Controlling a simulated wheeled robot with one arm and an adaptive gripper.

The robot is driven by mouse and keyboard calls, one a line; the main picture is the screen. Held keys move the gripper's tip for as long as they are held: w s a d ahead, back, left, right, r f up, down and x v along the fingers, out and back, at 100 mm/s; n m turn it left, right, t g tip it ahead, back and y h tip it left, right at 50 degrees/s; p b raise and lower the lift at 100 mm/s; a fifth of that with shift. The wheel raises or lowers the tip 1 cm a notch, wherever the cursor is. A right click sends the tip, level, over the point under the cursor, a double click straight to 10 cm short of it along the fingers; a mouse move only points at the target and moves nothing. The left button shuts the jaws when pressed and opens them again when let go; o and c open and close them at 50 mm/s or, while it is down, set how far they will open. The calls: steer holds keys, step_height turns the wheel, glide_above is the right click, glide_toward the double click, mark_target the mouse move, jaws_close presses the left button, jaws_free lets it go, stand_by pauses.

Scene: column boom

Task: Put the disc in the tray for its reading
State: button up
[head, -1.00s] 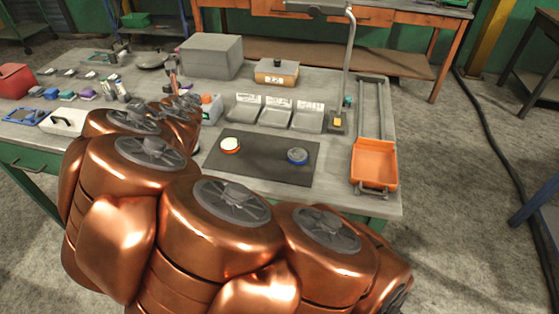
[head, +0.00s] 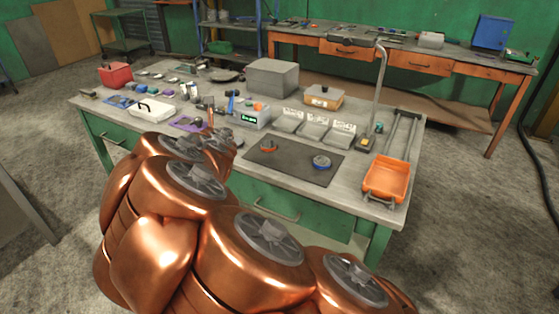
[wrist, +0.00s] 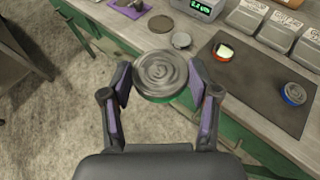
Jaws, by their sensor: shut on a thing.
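My gripper (wrist: 160,84) is shut on a round disc (wrist: 165,72) with a swirled grey metal face and a thin green edge. In the wrist view, it is held in front of the table's front edge. Three shallow grey trays with white labels stand in a row: left (head: 289,121), middle (head: 312,131) and right (head: 337,139).
A dark mat (head: 295,164) bears a red-rimmed disc (head: 268,147) and a blue disc (head: 322,162). An orange tray (head: 386,180), a lamp post (head: 377,95), a grey block (head: 272,78) and a lidded box (head: 323,96) stand around. Small round grey pieces (wrist: 181,40) lie near the display.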

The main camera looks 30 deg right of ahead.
mark_target(296, 159)
steer(key=d+f+b, duration=0.1)
steer(key=d+b, duration=0.3)
steer(key=d, duration=0.4)
steer(key=s+d+f+n+y+b, duration=0.35)
steer(key=s+d+f+b, duration=0.55)
steer(key=s+d+f, duration=0.3)
steer(key=shift+m+t, duration=0.25)
steer(key=shift+t, duration=0.15)
steer(key=w+d+p, duration=0.1)
steer(key=w+d, duration=0.1)
steer(key=w, duration=0.3)
steer(key=w+d+f+p, duration=0.1)
steer(key=w+d, duration=0.2)
steer(key=w, duration=0.1)
steer(key=w+d+p, duration=0.1)
steer(key=w+d, duration=0.2)
steer(key=w, duration=0.2)
steer(key=shift+w+d+f, duration=0.15)
steer(key=shift+w+f, duration=0.15)
steer(key=shift+w, duration=0.05)
steer(key=shift+f, duration=1.85)
steer(key=shift+f, duration=0.2)
steer(key=o, duration=1.6)
steer(key=shift+o, duration=0.2)
steer(key=shift+r, duration=0.1)
